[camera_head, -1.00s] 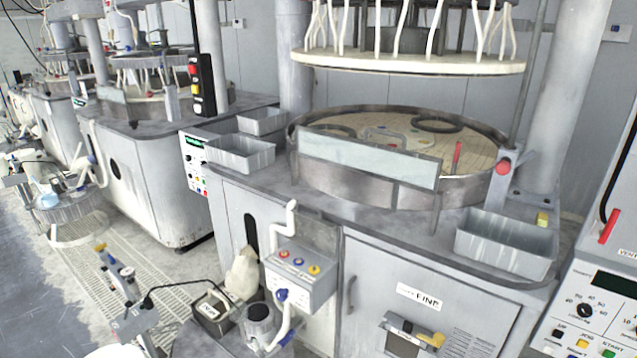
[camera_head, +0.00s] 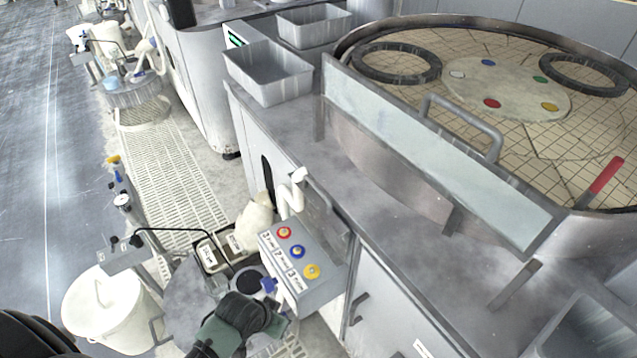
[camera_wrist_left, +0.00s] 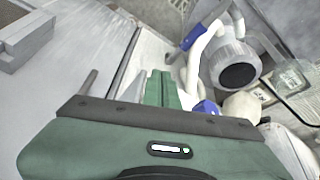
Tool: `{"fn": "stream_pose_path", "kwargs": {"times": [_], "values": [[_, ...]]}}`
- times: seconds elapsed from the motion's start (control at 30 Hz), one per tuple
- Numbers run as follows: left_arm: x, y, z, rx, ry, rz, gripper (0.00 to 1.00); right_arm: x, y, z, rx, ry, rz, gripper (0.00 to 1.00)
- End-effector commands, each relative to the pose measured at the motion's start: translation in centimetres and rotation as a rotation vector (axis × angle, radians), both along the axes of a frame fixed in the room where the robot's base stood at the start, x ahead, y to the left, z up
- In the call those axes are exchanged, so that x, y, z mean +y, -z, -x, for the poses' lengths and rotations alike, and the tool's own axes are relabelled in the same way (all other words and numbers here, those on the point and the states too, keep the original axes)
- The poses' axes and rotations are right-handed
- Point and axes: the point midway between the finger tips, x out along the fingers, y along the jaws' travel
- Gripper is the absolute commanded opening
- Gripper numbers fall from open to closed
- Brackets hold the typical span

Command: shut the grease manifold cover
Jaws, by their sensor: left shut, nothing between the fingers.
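The grease manifold (camera_head: 292,262) is a grey box on the side of the cabinet, with red, blue and yellow fittings on its labelled top in the head view. Its cover (camera_head: 326,214) is a grey plate standing up along the cabinet side of the box, so it is open. My left gripper (camera_head: 284,326), green and dark, is low in front of the box and below the fittings, apart from the cover. In the left wrist view, its green fingers (camera_wrist_left: 163,89) are together and empty. I cannot make out the cover there. My right gripper is not in view.
A white pipe (camera_head: 290,194) rises beside the manifold. A white bucket (camera_head: 112,308) stands at the lower left. The cabinet top (camera_head: 372,190) is above.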

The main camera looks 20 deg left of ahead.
Motion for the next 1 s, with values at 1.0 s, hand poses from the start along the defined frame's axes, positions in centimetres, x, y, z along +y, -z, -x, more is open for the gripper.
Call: {"fn": "stream_pose_path", "kwargs": {"times": [1.0], "values": [[-0.8, -37.6, -17.7, -0.473, 0.432, 0.191, 0.0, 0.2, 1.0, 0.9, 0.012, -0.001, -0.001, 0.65]]}}
